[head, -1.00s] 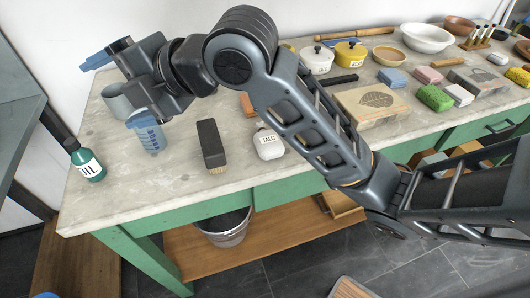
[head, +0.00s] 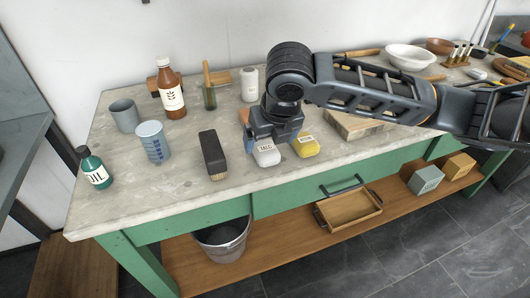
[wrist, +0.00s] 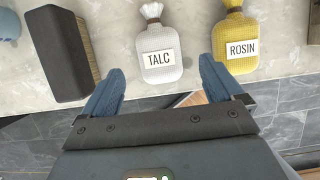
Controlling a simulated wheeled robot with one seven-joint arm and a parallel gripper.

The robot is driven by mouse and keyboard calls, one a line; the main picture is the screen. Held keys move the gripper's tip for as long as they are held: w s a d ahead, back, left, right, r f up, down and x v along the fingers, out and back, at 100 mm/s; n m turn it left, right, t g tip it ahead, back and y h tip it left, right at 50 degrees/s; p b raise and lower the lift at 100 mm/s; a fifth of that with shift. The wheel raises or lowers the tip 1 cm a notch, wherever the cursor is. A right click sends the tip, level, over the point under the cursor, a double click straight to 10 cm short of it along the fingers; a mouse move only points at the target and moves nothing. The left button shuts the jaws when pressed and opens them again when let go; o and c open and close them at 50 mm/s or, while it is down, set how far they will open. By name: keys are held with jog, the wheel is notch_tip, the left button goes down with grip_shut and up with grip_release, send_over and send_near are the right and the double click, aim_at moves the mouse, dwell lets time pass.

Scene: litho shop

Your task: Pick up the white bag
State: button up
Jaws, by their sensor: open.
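The white bag (head: 266,154) is labelled TALC and lies near the front edge of the bench. In the wrist view the white bag (wrist: 158,52) lies ahead of my open fingers, between their lines, with its tied neck pointing away.
A yellow ROSIN bag (head: 305,146) lies close to the right of the white bag. A dark brush (head: 212,154) lies to its left. A blue measuring cup (head: 153,142) and a green oil bottle (head: 95,168) stand further left. The bench's front edge (head: 254,187) is close.

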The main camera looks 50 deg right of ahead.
aim_at(265, 146)
jog(key=shift+w+p+x, duration=0.15)
jog(key=shift+p+x, duration=0.05)
jog(key=shift+x, duration=1.15)
jog(key=shift+w+p+x, duration=0.15)
jog(key=shift+x, duration=1.25)
jog(key=shift+d+r, duration=0.15)
jog(key=shift+c, duration=0.4)
jog(key=c, duration=1)
jog(key=shift+r, duration=0.1)
jog(key=shift+r, duration=0.55)
jog(key=r, duration=0.2)
jog(key=d+r, duration=0.1)
jog(key=shift+s+d+r+b, duration=0.1)
jog(key=shift+s+r+b, duration=0.1)
jog(key=shift+s+b, duration=0.15)
jog(key=s+d+r+b, duration=0.1)
jog(key=s+d+r, duration=0.5)
jog(key=d, duration=0.2)
jog(key=shift+d+r, duration=0.2)
